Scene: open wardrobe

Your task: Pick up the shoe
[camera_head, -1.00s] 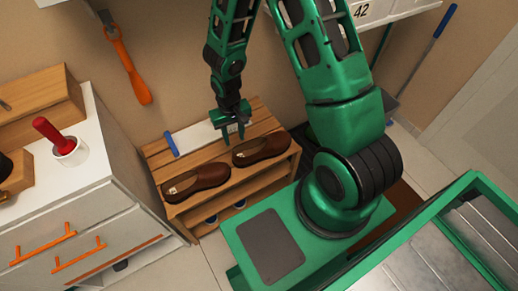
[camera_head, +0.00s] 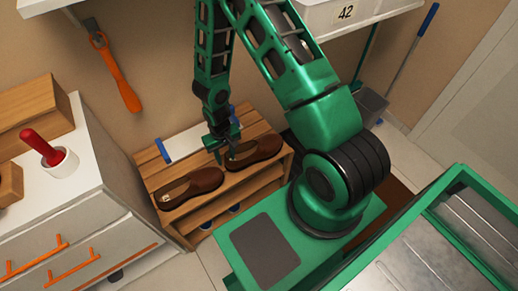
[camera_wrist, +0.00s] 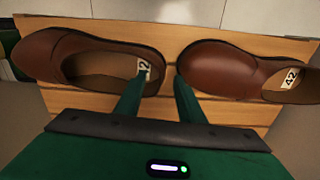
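Two brown leather shoes sit side by side on top of a wooden slatted rack (camera_head: 165,172). The right shoe (camera_head: 262,150) in the head view is the left shoe (camera_wrist: 92,62) in the wrist view; the other shoe (camera_head: 190,187) shows at the right in the wrist view (camera_wrist: 235,72). Each has a "42" tag inside. My gripper (camera_head: 225,157) is over the heel end of the right shoe in the head view. In the wrist view its two fingers (camera_wrist: 158,85) stand apart with a gap, one near the shoe's tagged heel.
A white cabinet (camera_head: 100,190) with orange handles stands left of the rack, holding a red-handled item in a white cup (camera_head: 60,163). An orange tool (camera_head: 117,75) hangs on the wall. A white shelf (camera_head: 370,22) is above. More shoes sit on the lower tier.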

